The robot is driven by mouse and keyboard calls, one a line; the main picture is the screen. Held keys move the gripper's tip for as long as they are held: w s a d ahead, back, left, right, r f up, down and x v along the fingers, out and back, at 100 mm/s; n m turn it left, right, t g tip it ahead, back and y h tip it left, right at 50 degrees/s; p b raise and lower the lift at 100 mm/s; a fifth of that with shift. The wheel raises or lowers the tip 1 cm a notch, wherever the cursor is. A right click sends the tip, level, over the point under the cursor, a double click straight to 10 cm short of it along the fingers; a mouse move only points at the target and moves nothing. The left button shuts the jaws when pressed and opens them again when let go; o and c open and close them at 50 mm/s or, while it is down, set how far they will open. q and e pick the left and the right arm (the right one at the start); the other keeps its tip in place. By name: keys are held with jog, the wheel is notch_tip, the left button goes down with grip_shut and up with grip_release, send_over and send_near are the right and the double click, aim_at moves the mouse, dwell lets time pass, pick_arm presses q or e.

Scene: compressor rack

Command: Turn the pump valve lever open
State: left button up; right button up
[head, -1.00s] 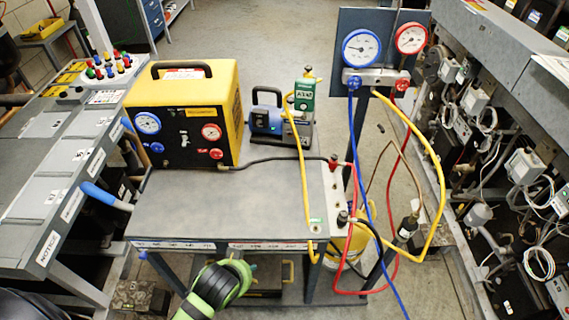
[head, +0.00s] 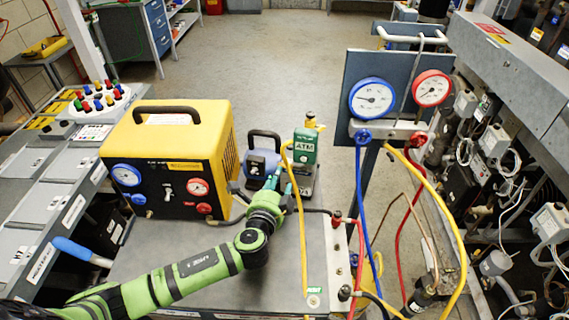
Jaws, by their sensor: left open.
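The blue-and-grey pump (head: 260,162) with a black handle stands at the back of the grey cart top. A green box marked ATM (head: 304,147) sits at its right, with a yellow fitting and dark cap (head: 310,121) above it. I cannot clearly make out which small part is the valve lever. My left gripper (head: 281,183) is at the end of the green arm, in front of the pump and just below the ATM box. Its teal fingers are open and appear empty. They overlap the pump's lower front, so contact is unclear. My right gripper is out of view.
The yellow recovery machine (head: 188,158) stands left of the gripper. A yellow hose (head: 303,235) runs down close on its right. The gauge panel (head: 375,66) with blue, red and yellow hoses stands further right. The front cart top (head: 245,290) is mostly clear.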

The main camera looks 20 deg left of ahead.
aim_at(292, 167)
pick_arm(q)
jog(key=p+x, duration=0.1)
jog(key=x, duration=0.4)
jog(key=shift+w+f, duration=0.1)
jog(key=shift+w, duration=0.25)
grip_shut()
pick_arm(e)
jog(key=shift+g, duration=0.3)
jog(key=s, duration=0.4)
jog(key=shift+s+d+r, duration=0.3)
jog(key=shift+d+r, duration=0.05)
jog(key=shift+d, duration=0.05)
